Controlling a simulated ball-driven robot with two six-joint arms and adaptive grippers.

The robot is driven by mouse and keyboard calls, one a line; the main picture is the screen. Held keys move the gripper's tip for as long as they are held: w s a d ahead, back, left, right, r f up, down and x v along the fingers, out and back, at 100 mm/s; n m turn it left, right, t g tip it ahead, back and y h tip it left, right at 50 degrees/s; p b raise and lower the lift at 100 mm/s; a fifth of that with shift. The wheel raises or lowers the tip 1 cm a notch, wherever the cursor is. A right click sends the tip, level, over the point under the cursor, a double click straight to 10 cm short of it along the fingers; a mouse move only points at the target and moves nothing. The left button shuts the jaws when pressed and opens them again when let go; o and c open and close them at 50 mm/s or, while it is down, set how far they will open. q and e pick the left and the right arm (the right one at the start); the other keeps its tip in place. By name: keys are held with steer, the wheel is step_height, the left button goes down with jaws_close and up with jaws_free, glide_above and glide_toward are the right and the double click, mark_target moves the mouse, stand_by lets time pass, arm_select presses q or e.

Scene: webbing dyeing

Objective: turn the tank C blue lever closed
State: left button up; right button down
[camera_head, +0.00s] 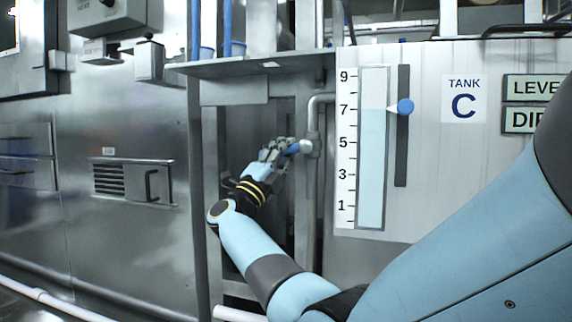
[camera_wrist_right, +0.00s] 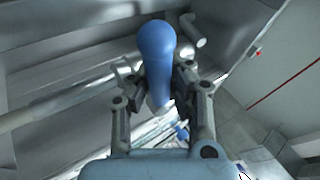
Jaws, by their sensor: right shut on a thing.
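The blue lever (camera_head: 293,149) sits on a valve on the pipe to the left of the tank C gauge. In the head view my right gripper (camera_head: 281,149) is shut on it, and its fingers hide part of the handle. In the right wrist view the blue lever (camera_wrist_right: 156,50) stands out between the two fingers of my right gripper (camera_wrist_right: 163,80), with its rounded end toward the top. The valve body (camera_head: 315,146) is partly visible beside the gripper. My left gripper is not in view.
A level gauge (camera_head: 371,150) with a blue slider knob (camera_head: 405,106) and a tank C label (camera_head: 464,100) are to the right of the lever. A steel shelf (camera_head: 262,66) overhangs the recess. A vented cabinet panel (camera_head: 133,181) stands at the left.

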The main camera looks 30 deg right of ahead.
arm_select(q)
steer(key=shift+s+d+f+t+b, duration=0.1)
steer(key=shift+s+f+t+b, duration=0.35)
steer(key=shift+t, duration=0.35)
arm_select(e)
steer(key=shift+r+m+g, duration=0.15)
steer(key=shift+m+g, duration=0.65)
steer(key=shift+m, duration=0.25)
steer(key=shift+r+m+g, duration=0.1)
steer(key=shift+m+g, duration=0.7)
steer(key=shift+m, duration=0.25)
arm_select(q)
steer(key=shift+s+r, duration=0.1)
arm_select(e)
steer(key=c, duration=1.2)
jaws_free()
steer(key=shift+r, duration=0.2)
steer(key=shift+o, duration=0.2)
steer(key=shift+a, duration=0.1)
steer(key=v, duration=1.2)
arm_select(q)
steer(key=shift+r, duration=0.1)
arm_select(e)
steer(key=shift+r, duration=0.1)
